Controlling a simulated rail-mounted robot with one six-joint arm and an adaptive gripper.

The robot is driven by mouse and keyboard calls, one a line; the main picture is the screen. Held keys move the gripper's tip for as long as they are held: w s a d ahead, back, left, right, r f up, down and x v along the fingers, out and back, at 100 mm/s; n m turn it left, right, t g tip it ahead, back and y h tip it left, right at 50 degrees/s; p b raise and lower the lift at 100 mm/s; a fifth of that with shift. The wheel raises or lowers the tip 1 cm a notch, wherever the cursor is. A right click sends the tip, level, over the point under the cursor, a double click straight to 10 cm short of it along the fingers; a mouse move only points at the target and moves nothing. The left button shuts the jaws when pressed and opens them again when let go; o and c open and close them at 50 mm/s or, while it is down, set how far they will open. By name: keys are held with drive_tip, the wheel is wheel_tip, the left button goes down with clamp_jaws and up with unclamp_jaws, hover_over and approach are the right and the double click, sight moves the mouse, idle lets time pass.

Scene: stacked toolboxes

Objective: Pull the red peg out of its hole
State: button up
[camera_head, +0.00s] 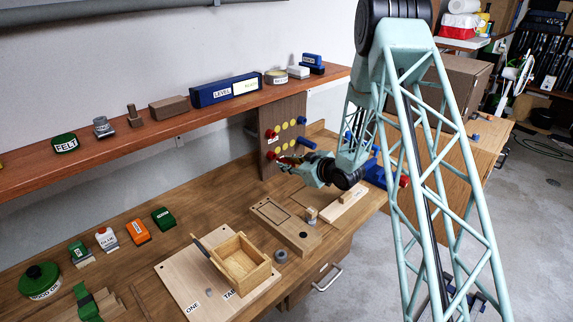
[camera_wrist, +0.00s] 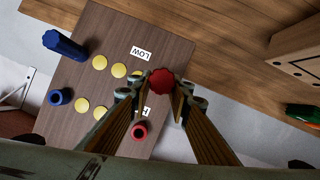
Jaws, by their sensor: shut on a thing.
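A red peg (camera_wrist: 160,83) with a scalloped head sits between the fingertips of my gripper (camera_wrist: 161,92) in the wrist view. My gripper is shut on it. In the head view my gripper (camera_head: 286,161) is in front of the lower part of the board (camera_head: 293,109).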

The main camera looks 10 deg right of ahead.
drive_tip(key=shift+s+d, duration=0.1)
drive_tip(key=shift+s, duration=0.05)
drive_tip(key=shift+s+d+b, duration=0.45)
drive_tip(key=shift+s+d, duration=0.05)
drive_tip(key=shift+s, duration=0.3)
drive_tip(key=shift+s+d+b, duration=0.45)
drive_tip(key=shift+s, duration=0.3)
drive_tip(key=s+a+r+m+h+b, duration=0.1)
drive_tip(key=s+a+r+b, duration=0.1)
drive_tip(key=s, duration=0.5)
drive_tip(key=s+a+r+h+b, duration=0.1)
drive_tip(key=s+a+r+b, duration=0.1)
drive_tip(key=s+r, duration=0.3)
drive_tip(key=shift+s+r+m+t, duration=0.25)
drive_tip(key=shift+s+m+t, duration=0.15)
drive_tip(key=shift+s, duration=0.8)
